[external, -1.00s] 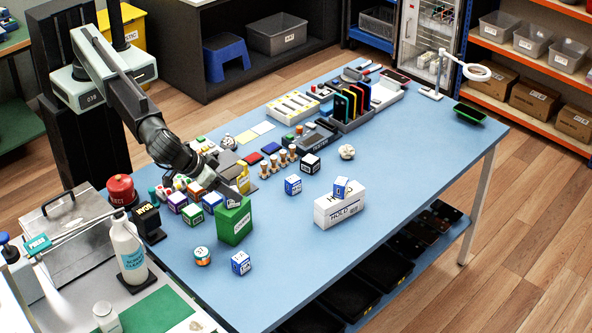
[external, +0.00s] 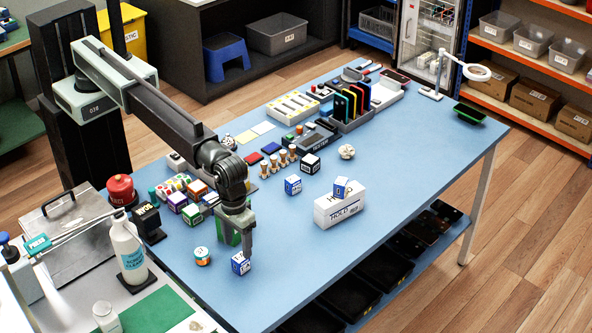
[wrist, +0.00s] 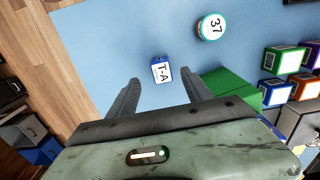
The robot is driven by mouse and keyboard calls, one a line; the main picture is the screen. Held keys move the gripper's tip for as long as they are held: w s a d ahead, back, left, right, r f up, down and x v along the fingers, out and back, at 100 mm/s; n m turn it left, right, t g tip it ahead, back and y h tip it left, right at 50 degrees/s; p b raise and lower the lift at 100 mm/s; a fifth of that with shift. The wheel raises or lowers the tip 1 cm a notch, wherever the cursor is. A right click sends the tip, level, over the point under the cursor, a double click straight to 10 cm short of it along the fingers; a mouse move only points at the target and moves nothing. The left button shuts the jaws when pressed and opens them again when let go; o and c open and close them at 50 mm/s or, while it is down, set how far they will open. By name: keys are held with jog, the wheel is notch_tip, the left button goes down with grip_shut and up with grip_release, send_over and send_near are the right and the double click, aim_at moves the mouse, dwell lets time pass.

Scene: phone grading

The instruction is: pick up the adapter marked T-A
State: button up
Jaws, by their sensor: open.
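The adapter marked T-A is a small blue cube with a white label, and it sits on the blue table (external: 300,270) near its front edge. In the wrist view the T-A adapter (wrist: 162,70) lies just beyond my fingertips, roughly centred between them. In the external view the T-A adapter (external: 240,264) shows right below my gripper (external: 248,248), which points down. In the wrist view my gripper (wrist: 160,84) has its two fingers spread apart with nothing between them. Any contact between fingers and adapter cannot be made out.
A green box (wrist: 235,90) stands close beside my right finger in the wrist view. A round tub marked 37 (wrist: 211,27) is near the adapter. A white HOLD box (external: 339,207) with a blue cube on top stands to the right. The table's front right is clear.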

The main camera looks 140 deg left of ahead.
aim_at(240, 257)
jog(key=f+b, duration=0.4)
jog(key=f, duration=0.1)
jog(key=f+b, duration=0.2)
jog(key=shift+s+a+f+b, duration=0.1)
jog(key=shift+a+f+b, duration=0.2)
jog(key=shift+r, duration=0.2)
grip_shut()
notch_tip(240, 257, up, 10)
jog(key=p, duration=1)
jog(key=shift+r, duration=0.1)
